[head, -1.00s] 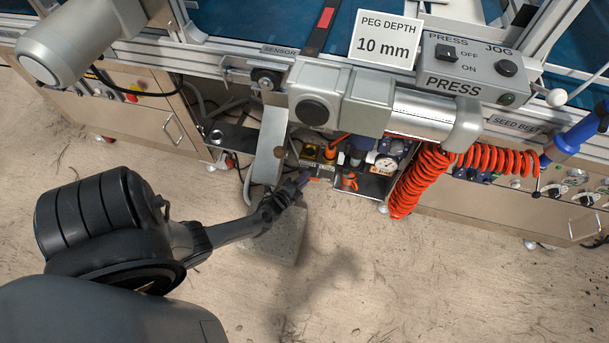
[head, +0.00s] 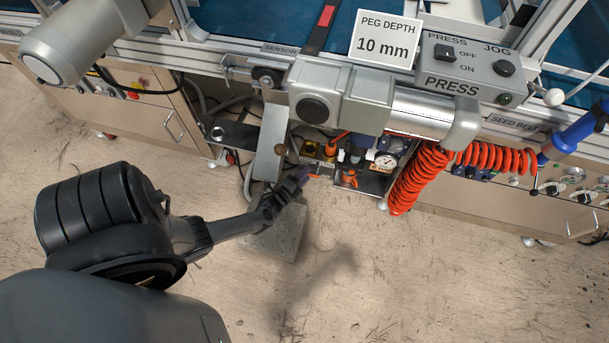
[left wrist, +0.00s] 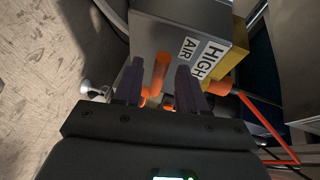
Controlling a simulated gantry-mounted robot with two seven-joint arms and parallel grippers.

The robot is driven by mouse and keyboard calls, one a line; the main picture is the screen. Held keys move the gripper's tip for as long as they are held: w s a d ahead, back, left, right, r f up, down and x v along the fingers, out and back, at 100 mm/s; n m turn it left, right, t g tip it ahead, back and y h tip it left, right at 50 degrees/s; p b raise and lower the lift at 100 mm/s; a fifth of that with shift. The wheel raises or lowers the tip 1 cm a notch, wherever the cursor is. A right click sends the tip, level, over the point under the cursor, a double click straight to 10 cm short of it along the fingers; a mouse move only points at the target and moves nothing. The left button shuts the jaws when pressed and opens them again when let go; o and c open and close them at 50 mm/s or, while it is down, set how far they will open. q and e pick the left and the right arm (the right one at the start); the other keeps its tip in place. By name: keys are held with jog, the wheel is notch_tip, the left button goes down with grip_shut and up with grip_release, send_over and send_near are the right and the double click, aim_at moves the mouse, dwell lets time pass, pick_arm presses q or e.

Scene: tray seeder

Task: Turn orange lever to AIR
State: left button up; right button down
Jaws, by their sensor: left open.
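The orange lever (left wrist: 161,72) shows in the left wrist view as a short rounded bar in front of a grey box. White labels reading AIR (left wrist: 188,47) and HIGH (left wrist: 208,59) are on that box, to the right of the lever. My left gripper (left wrist: 159,85) is open, with one dark finger on each side of the lever in the picture; contact cannot be told. In the head view my left gripper (head: 297,180) is at the valve area under the machine, and its fingertips are small there. My right gripper is not in view.
A pressure gauge (head: 385,162) and a coiled orange hose (head: 421,175) are right of my gripper. A grey metal plate (head: 270,143) hangs close on its left. The silver press cylinder (head: 425,112) overhangs the valves. The floor in front is mostly clear.

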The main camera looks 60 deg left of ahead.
pick_arm(q)
jog(key=p+v, duration=0.4)
jog(key=v, duration=0.6)
jog(key=shift+s+p, duration=0.2)
jog(key=shift+p, duration=0.1)
jog(key=shift+w+d, duration=0.1)
